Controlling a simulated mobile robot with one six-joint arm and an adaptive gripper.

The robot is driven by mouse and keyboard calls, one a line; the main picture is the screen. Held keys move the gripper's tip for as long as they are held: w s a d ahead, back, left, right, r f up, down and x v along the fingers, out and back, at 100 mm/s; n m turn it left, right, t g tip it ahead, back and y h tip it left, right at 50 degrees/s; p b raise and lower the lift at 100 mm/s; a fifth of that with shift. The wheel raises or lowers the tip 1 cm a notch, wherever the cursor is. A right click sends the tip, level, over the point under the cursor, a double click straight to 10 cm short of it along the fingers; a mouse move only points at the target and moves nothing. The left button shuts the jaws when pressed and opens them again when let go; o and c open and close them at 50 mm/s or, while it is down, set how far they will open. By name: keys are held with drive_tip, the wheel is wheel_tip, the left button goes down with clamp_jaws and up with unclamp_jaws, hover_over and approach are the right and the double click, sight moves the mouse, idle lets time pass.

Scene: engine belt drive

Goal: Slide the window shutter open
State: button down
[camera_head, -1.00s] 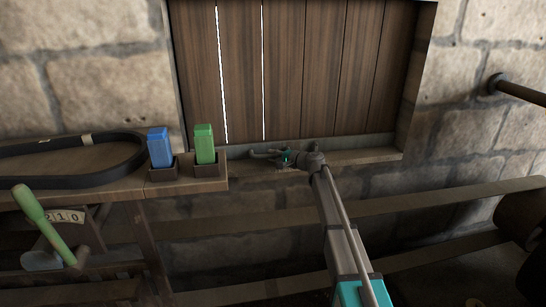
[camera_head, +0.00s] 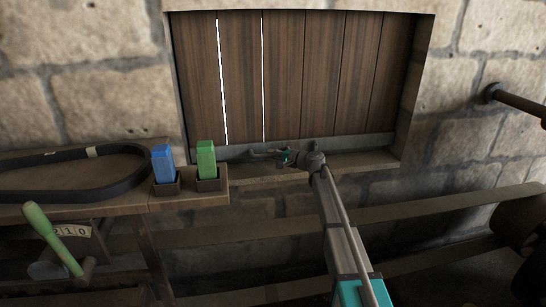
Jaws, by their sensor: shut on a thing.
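The window shutter (camera_head: 336,80) is a panel of dark brown vertical planks filling the stone window recess. Thin bright gaps show between its planks at the left. A grey metal strip (camera_head: 350,143) runs along its lower edge. My gripper (camera_head: 262,153) is at the shutter's bottom edge, just above the sill, left of the window's middle. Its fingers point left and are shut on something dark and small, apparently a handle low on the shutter. The gripper hides most of that part.
A wooden bench at the left holds a blue block (camera_head: 163,161) and a green block (camera_head: 206,157) in dark holders, close left of my gripper. A black belt (camera_head: 75,193) lies there too. A green lever (camera_head: 50,236) stands below. A dark bar (camera_head: 515,102) sticks out at right.

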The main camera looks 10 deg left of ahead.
sight(273, 28)
wheel_tip(273, 28, up, 47)
drive_tip(key=p, duration=4.5)
drive_tip(key=shift+f, duration=0.15)
drive_tip(key=c, duration=0.8)
unclamp_jaws()
drive_tip(key=shift+f, duration=0.2)
